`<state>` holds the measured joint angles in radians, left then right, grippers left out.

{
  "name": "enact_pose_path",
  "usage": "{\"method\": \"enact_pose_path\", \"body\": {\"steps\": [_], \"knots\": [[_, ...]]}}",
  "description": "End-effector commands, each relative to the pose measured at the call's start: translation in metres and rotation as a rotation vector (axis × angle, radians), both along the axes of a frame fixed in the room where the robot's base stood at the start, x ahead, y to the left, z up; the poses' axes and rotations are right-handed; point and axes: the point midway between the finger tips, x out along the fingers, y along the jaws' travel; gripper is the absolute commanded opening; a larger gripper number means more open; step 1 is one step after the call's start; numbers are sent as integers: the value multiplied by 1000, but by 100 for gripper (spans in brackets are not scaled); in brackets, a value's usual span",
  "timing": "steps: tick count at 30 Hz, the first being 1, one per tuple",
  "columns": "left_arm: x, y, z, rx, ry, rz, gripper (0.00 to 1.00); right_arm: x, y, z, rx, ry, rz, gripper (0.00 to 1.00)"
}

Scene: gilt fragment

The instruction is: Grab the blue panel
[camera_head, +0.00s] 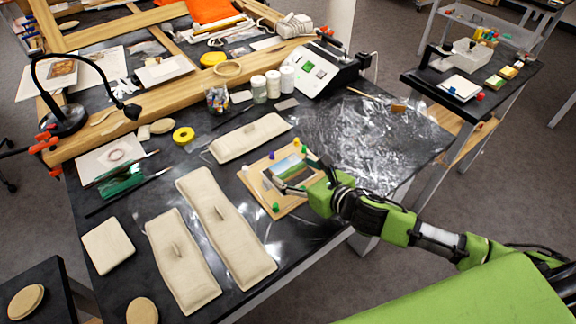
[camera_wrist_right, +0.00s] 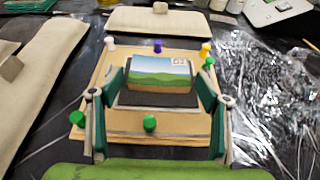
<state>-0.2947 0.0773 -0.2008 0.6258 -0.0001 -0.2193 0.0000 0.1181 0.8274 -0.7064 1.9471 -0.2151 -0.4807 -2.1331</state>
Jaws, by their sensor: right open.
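The blue panel (camera_head: 292,170) is a small picture with blue sky and green hills, lying on a wooden board (camera_head: 258,190) near the table's front right edge. In the right wrist view, the panel (camera_wrist_right: 160,70) sits above a dark grey strip (camera_wrist_right: 158,99), and a small "G"-like label marks its upper right corner. My right gripper (camera_wrist_right: 160,88) is open, with one finger on each side of the panel; I cannot tell whether they touch it. In the head view, the right gripper (camera_head: 294,180) reaches in from the right. My left gripper is out of view.
Coloured pins stand around the board, including a purple pin (camera_wrist_right: 157,45) and a green pin (camera_wrist_right: 150,123). Long beige weighted bags (camera_head: 225,230) lie to the left, another (camera_head: 250,138) behind. Crumpled clear film (camera_head: 380,135) covers the table at right.

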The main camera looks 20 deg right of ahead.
Motion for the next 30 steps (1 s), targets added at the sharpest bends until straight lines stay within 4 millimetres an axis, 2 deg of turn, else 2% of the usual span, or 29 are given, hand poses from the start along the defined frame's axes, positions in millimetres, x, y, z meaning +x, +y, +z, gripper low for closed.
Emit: {"method": "enact_pose_path", "body": {"steps": [5,13,16,17,30], "knots": [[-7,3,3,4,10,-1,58,14,5,-6,0,1,1,69],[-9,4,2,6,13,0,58,16,6,-8,-1,1,1,69],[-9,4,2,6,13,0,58,16,6,-8,-1,1,1,43],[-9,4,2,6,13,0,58,16,6,-8,-1,1,1,39],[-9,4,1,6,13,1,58,16,5,-3,-1,-2,1,39]]}}
